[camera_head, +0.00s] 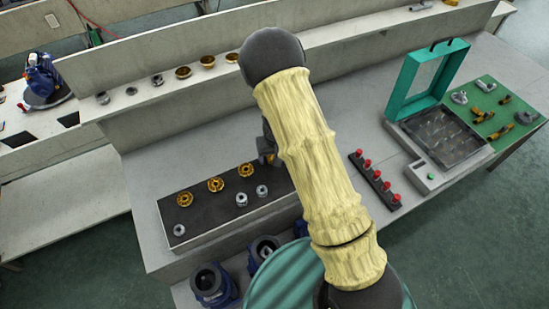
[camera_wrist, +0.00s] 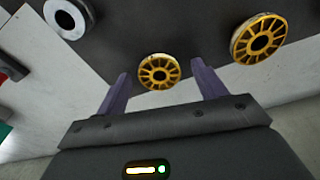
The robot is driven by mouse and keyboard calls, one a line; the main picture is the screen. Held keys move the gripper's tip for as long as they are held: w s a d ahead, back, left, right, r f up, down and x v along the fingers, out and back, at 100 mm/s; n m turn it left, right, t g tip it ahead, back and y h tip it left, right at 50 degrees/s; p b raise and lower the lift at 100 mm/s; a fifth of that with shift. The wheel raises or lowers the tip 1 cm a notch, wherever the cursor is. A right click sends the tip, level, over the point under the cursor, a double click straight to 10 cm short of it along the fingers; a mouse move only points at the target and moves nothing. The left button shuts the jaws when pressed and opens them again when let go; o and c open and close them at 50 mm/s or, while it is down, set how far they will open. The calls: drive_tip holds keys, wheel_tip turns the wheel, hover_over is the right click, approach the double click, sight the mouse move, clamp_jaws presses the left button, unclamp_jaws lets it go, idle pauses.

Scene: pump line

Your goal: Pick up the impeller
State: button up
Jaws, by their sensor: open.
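Several gold, spoked impellers sit on a dark mat (camera_head: 205,217) on the bench: a left one (camera_head: 184,198), a middle one (camera_head: 216,184) and a right one (camera_head: 246,169). In the wrist view, one gold impeller (camera_wrist: 159,72) lies in line with the gap between my gripper's (camera_wrist: 160,76) two purple fingers, around the fingertips. I cannot tell the remaining height above it. A second gold impeller (camera_wrist: 258,39) lies to the right, outside the fingers. My gripper is open and empty. In the head view my arm hides most of it.
Silver parts (camera_head: 241,199) stand on the same mat, and a silver ring (camera_wrist: 68,18) shows at upper left in the wrist view. A rack of red-topped pieces (camera_head: 375,178), a teal-lidded box (camera_head: 440,130) and a green mat (camera_head: 495,112) are right. Blue pump housings (camera_head: 212,284) stand in front.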

idle(0.5)
drive_tip(key=c, duration=1.2)
wheel_tip(320, 180, up, 10)
drive_tip(key=shift+b, duration=0.5)
drive_tip(key=shift+c, duration=0.2)
drive_tip(key=shift+d, duration=0.1)
